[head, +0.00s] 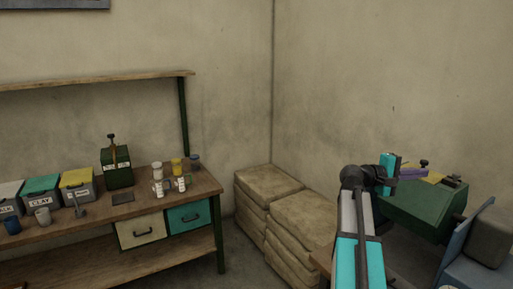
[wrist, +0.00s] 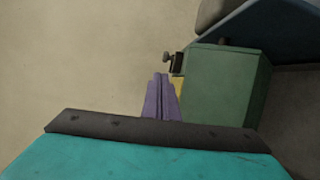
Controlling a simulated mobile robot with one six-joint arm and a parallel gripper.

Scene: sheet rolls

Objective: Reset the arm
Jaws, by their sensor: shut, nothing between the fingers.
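My arm rises at the right of the head view, with its grey and cyan links bent at a dark elbow. My gripper (head: 422,169) has purple fingers that point right, in front of or above a green machine (head: 425,208). In the wrist view my gripper (wrist: 161,78) shows its purple fingers closed together, with nothing between them. The green machine (wrist: 225,85) stands just to their right there. I cannot tell how much gap lies between the fingers and the machine.
A wooden workbench (head: 120,210) at the left carries labelled bins, a small green box with a handle, cups and small jars. Stacked pale sacks (head: 300,215) fill the corner. A blue panelled item (head: 470,235) stands at the lower right. Bare wall (head: 350,80) lies behind my arm.

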